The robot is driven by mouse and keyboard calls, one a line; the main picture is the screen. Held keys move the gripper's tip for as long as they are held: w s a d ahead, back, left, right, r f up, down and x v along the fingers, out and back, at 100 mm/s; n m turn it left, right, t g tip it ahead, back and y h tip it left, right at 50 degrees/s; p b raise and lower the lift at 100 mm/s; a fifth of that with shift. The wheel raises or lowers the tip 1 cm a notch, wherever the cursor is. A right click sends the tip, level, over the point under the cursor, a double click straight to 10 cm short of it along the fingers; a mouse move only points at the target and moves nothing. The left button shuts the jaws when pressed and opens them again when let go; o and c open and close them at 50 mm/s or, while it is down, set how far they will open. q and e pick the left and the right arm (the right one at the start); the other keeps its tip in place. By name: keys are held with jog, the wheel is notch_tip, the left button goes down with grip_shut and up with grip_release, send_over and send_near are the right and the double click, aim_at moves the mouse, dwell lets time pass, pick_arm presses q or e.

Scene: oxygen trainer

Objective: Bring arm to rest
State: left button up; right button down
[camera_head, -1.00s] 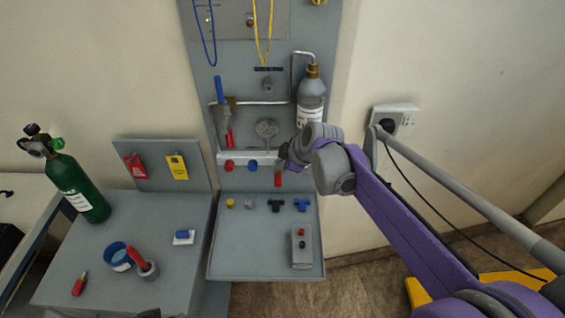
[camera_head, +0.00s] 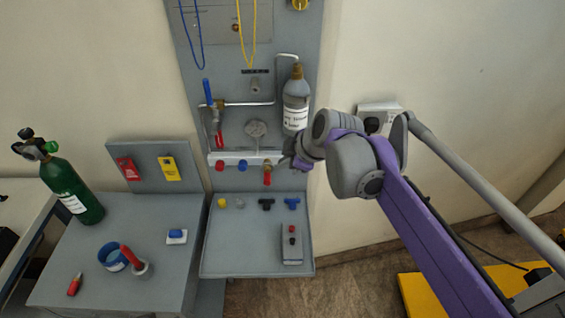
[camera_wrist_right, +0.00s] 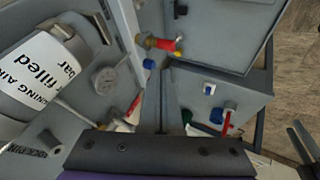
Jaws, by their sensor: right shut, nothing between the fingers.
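My right arm comes in from the right in the head view. Its right gripper (camera_head: 288,160) is by the right end of the white manifold bar (camera_head: 230,158), close to a brass fitting with a red handle (camera_head: 267,177). In the right wrist view the fingers (camera_wrist_right: 163,95) are together with nothing between them. The brass fitting with its red handle (camera_wrist_right: 165,44) stands apart beyond the fingertips. The left gripper is in neither view.
A grey labelled cylinder (camera_head: 296,105) hangs on the upright panel (camera_head: 233,130) near my wrist. A gauge (camera_head: 256,129) is beside it. Below, a grey shelf (camera_head: 240,255) holds small fittings. A green cylinder (camera_head: 72,190) stands left.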

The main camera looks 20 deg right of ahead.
dwell(0.6)
jog(key=s+f+m+h, duration=0.1)
jog(key=s+f+m, duration=0.5)
jog(key=s, duration=0.5)
jog(key=s+f+m+g+h+p, duration=0.1)
jog(key=s+f+m, duration=0.6)
jog(key=s+f, duration=0.2)
jog(key=s+d, duration=0.1)
jog(key=s, duration=0.1)
jog(key=shift+s+h, duration=0.4)
